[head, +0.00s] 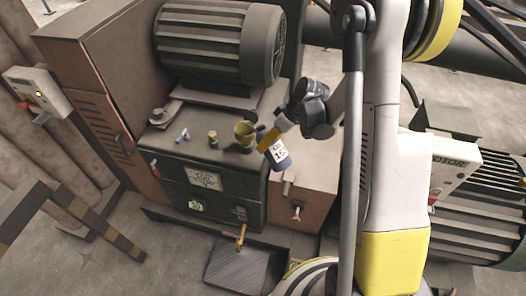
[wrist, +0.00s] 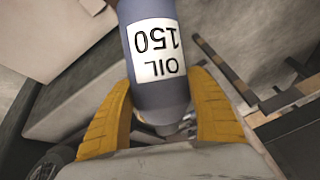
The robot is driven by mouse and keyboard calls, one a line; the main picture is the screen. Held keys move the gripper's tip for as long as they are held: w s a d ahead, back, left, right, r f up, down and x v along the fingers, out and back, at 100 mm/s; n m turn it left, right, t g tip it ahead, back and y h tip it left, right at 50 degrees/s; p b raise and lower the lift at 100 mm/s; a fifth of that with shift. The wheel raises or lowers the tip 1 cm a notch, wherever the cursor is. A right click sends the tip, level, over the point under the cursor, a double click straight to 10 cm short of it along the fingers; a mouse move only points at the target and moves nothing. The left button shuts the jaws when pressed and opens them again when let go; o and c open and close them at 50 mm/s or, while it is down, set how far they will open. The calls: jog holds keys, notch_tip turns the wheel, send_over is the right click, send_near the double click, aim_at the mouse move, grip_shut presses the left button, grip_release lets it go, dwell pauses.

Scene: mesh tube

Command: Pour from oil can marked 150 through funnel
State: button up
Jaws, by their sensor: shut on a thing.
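My gripper (head: 270,142) is shut on the blue oil can (head: 283,164), near its narrow upper end. The can hangs above the right front edge of the machine top, its base down and to the right, its top leaning left. In the wrist view, the can (wrist: 138,40) sits between the yellow fingers of my gripper (wrist: 160,88), and its white label reads OIL 150, upside down. A yellowish funnel (head: 245,134) stands on the machine top just left of my gripper, apart from the can. What lies under the funnel is hard to see.
The machine cabinet (head: 215,190) has a large ribbed motor (head: 215,40) behind the funnel. A small brass piece (head: 212,138), a blue-and-white piece (head: 182,135) and a grey part (head: 158,117) stand left of the funnel. A valve handle (head: 296,210) juts out below the can.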

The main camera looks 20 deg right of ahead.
aim_at(266, 128)
jog(key=shift+r, duration=0.2)
dwell(0.4)
jog(key=shift+r+g+h+p, duration=0.4)
jog(key=shift+r+g+p, duration=0.5)
jog(key=shift+r, duration=0.1)
jog(key=shift+w+a+r+m+g+h+p, duration=0.1)
jog(key=shift+w+r+m+g+h+p, duration=0.15)
jog(key=shift+r+g, duration=0.25)
jog(key=shift+w+a+r+m+g+h+p, duration=0.15)
jog(key=shift+r+g+p, duration=0.15)
jog(key=shift+r+g, duration=0.15)
jog(key=shift+d+r, duration=0.1)
jog(key=shift+r, duration=0.05)
dwell(2.6)
jog(key=shift+w+r+g+h, duration=0.15)
jog(key=shift+r+g+h, duration=0.15)
jog(key=shift+r+g, duration=0.2)
dwell(2.2)
